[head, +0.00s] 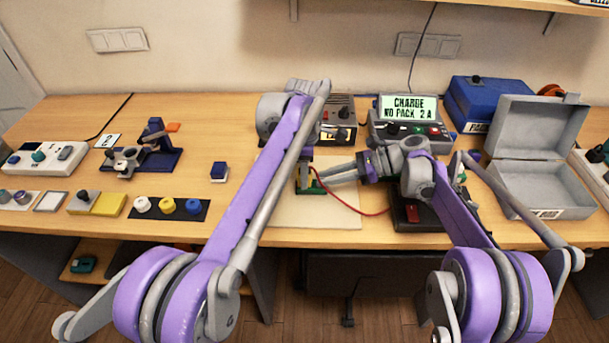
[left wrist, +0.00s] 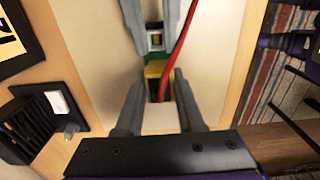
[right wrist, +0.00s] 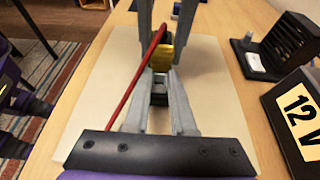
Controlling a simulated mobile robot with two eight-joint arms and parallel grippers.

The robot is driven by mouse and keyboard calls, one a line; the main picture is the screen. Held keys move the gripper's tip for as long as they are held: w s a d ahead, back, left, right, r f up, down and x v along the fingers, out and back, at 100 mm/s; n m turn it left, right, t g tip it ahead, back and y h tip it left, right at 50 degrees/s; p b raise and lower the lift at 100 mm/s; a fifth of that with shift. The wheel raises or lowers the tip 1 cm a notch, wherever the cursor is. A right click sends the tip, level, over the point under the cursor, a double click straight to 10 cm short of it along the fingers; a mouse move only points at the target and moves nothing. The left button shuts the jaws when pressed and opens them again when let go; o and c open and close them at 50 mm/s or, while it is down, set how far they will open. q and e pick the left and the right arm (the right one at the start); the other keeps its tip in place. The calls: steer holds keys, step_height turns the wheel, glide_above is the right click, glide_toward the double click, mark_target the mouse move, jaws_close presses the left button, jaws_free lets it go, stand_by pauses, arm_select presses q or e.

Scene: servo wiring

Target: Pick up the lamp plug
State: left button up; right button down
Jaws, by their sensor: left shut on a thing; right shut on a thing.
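In the left wrist view my left gripper (left wrist: 157,92) is shut on a small white block (left wrist: 159,118) with a yellow part (left wrist: 155,72) beyond it. The opposing fingers of my right gripper hold a green and white piece (left wrist: 155,40) just ahead. In the right wrist view my right gripper (right wrist: 160,78) is shut on a small dark block (right wrist: 159,90), close to the yellow part (right wrist: 162,56). A red lead (right wrist: 133,85) runs past both. In the head view the green piece (head: 312,189) is at the pale mat. I cannot tell which piece is the lamp plug.
The pale mat (head: 285,214) lies under the grippers. A charger with a lit display (head: 408,107), a blue box (head: 482,100) and an open grey case (head: 535,190) stand to the right. Knobs and a small stand (head: 152,150) are to the left.

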arm_select(q)
jaws_close()
step_height(320, 180, up, 10)
steer(key=shift+r, duration=0.1)
stand_by(0.5)
arm_select(e)
steer(key=c, duration=0.7)
jaws_free()
